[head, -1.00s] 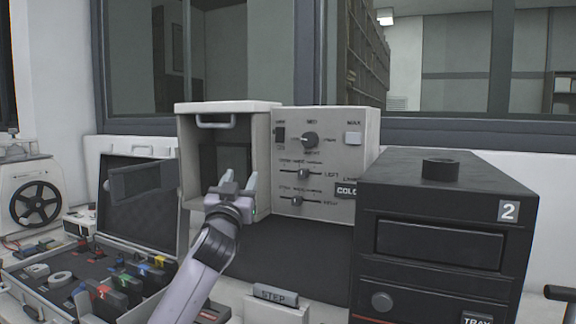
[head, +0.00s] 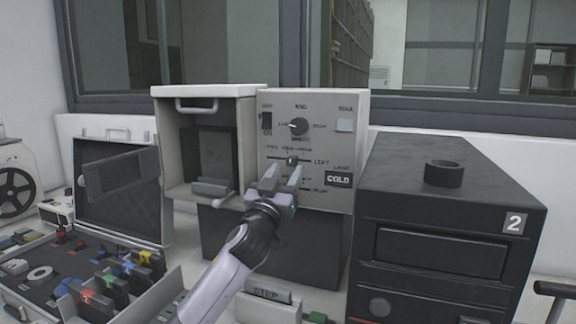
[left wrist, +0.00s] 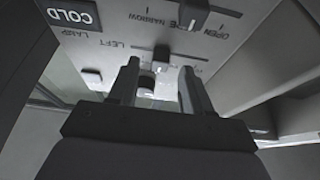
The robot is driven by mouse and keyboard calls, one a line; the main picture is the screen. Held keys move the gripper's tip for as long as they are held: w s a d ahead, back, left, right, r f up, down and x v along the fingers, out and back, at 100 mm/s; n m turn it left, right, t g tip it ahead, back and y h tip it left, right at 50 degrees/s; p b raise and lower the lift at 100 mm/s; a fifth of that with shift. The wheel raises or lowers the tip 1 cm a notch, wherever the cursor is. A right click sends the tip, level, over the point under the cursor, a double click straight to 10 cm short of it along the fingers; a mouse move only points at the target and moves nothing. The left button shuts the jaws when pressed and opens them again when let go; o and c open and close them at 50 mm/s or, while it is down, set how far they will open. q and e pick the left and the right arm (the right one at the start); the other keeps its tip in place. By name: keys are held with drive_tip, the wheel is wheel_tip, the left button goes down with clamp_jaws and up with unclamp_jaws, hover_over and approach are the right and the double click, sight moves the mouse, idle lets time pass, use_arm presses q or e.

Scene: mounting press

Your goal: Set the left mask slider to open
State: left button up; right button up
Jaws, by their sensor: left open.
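The control panel (head: 330,107) has two mask sliders. The left mask slider's dark knob (head: 291,160) stands near the middle of its track, and also shows in the left wrist view (left wrist: 162,54). That view is upside down, with the word OPEN to the right of the knob. The right slider's knob (left wrist: 193,15) shows there too; in the head view my gripper mostly hides it. My left gripper (head: 283,173) is open and empty, fingers pointing at the panel just below the left knob. Contact cannot be told. My right gripper is not in view.
A dial (head: 298,126) and a pale button (head: 345,125) sit above the sliders. The open compartment (head: 170,150) is left of the panel. A black unit marked 2 (head: 455,205) stands close on the right. An open case (head: 85,235) lies at left.

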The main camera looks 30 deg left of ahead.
sight(292, 161)
use_arm(q)
drive_tip(key=shift+x, duration=1.25)
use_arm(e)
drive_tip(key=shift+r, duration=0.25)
use_arm(q)
clamp_jaws()
drive_tip(key=shift+a, duration=0.1)
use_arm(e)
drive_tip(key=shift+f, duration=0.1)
